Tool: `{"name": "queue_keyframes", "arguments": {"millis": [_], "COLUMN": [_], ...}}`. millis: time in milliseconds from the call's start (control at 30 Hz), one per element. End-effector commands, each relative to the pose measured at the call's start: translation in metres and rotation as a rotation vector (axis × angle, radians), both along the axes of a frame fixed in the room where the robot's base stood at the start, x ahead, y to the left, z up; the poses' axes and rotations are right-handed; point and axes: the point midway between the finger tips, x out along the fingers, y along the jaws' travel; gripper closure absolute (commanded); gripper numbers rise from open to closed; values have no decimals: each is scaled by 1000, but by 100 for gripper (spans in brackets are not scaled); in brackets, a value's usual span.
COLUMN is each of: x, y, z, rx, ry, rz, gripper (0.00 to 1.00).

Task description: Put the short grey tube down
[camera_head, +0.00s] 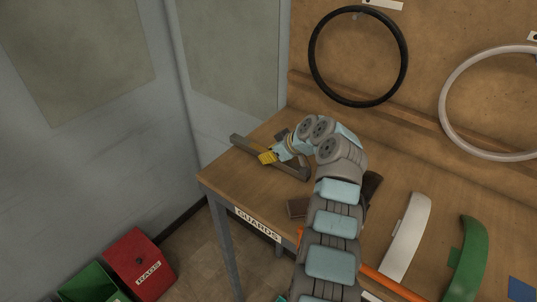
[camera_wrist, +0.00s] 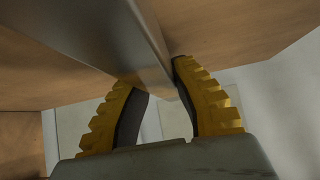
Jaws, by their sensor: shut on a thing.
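The short grey tube (camera_head: 245,145) is a straight metal bar at the left end of the wooden table (camera_head: 222,177). My gripper (camera_head: 268,157) has yellow fingers and is shut on the tube partway along it. In the wrist view the tube (camera_wrist: 128,35) runs from the top left down between the two yellow fingers of my gripper (camera_wrist: 160,85). The tube slants across the table's left corner in the head view, and its right end has a darker piece or bend near my wrist. Whether the tube touches the tabletop is unclear.
A brown block (camera_head: 298,207) lies near the front edge above the GUARDS label (camera_head: 257,224). A white guard (camera_head: 408,238), a green guard (camera_head: 467,262) and an orange bar (camera_head: 392,283) lie right. A black ring (camera_head: 314,75) hangs behind. A red RAGS bin (camera_head: 139,262) stands below.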

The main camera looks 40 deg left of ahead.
Motion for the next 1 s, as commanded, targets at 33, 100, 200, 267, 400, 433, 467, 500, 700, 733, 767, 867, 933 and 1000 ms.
{"name": "queue_keyframes", "arguments": {"millis": [33, 100, 200, 267, 400, 433, 467, 500, 700, 733, 767, 867, 933, 1000], "x": [0, 0, 0, 0, 0, 0, 0, 0, 0, 0, 0, 0, 0, 1], "y": [0, 0, 0, 0, 0, 0, 0, 0, 0, 0, 0, 0, -1, -4], "z": [-1, -2, -3, -4, -7, -7, -8, -7, -7, -7, -7, -7, -6, -3], "rx": [1, 1, 1, 1, 1, 1, 1, 1, 1, 0, 0, 0, 0, 1], "ry": [-1, -1, -1, -1, -1, -1, -1, -1, -1, -1, -1, 0, -1, -1], "rz": [0, 0, 0, 0, 0, 0, 0, 0, 1, 1, 1, 0, -1, -1], "gripper": [100, 100, 100, 100, 100, 100, 100, 68, 50, 50, 50, 50, 50, 50]}}
